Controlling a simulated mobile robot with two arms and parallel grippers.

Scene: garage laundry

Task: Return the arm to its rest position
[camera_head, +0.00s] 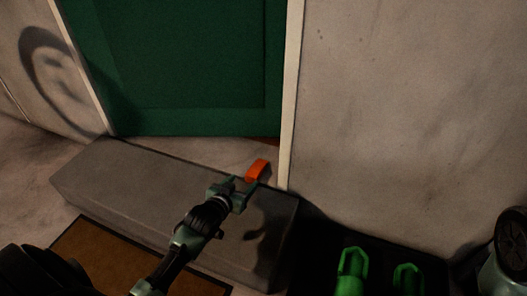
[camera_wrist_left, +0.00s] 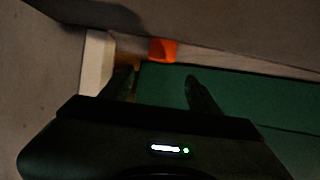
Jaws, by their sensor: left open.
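My left arm reaches up from the bottom of the head view over a grey step. Its gripper (camera_head: 246,185) is open, near the step's back edge. A small orange block (camera_head: 257,170) is just past the fingertips, by the foot of the door frame. In the left wrist view the two dark fingers (camera_wrist_left: 161,82) are spread with nothing between them. The orange block (camera_wrist_left: 162,49) shows beyond them, apart from both. My right gripper is not in view.
The grey step (camera_head: 110,170) lies before a green door (camera_head: 180,70) with a pale frame (camera_head: 291,90). A brown mat (camera_head: 100,255) is on the floor in front. Two green boot-like things (camera_head: 352,268) stand on a dark surface at the lower right. A wheeled object (camera_head: 511,240) is at the right edge.

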